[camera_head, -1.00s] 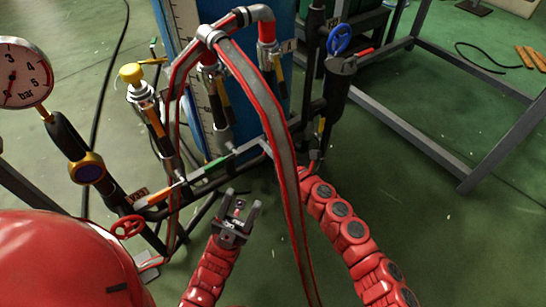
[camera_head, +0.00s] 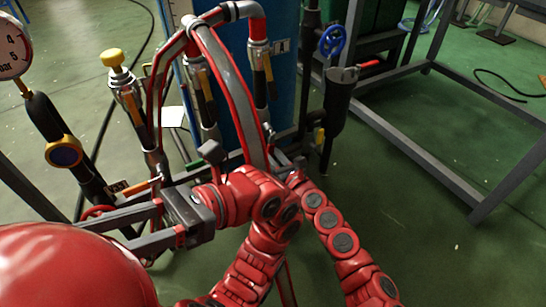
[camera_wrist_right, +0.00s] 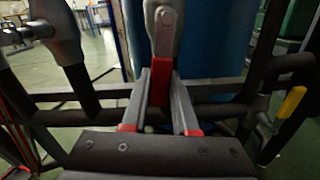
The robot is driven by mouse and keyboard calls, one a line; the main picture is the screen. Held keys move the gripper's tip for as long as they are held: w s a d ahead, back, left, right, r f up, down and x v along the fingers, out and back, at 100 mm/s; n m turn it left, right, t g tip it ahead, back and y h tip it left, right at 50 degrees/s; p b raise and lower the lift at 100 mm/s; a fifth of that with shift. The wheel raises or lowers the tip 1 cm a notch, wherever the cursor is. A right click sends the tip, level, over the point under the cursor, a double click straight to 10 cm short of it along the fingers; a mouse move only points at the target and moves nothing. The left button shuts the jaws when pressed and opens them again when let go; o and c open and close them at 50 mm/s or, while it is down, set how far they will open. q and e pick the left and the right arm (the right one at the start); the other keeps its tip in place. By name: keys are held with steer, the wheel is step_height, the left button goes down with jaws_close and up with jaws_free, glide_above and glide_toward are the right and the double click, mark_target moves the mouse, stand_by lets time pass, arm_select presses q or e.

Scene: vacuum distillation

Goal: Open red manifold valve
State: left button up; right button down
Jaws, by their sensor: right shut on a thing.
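A red handwheel (camera_head: 97,211) shows low at the left of the head view, partly hidden behind a finger of my left gripper. My left gripper (camera_head: 115,236) points left with its two fingers apart, close to this wheel. I cannot tell whether they touch it. In the right wrist view a red lever (camera_wrist_right: 162,78) hangs below a pale metal fitting (camera_wrist_right: 165,28). My right gripper (camera_wrist_right: 162,118) is shut on this red lever. In the head view my right gripper is hidden behind my left arm and the grey hose.
A grey and red hose (camera_head: 232,85) arches over the manifold. A gauge (camera_head: 12,50) and a yellow-capped valve (camera_head: 113,62) stand at left. A blue handwheel (camera_head: 333,40) and a grey table frame (camera_head: 415,158) are right. The green floor at lower right is clear.

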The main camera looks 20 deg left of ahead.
arm_select(q)
steer(key=shift+s+a+f+m+t, duration=0.5)
steer(key=shift+s+a+f+t, duration=0.4)
steer(key=shift+t, duration=0.5)
arm_select(e)
steer(key=shift+w+d+n, duration=0.25)
steer(key=shift+n, duration=0.25)
steer(key=c, duration=0.7)
jaws_free()
arm_select(q)
steer(key=shift+y, duration=0.3)
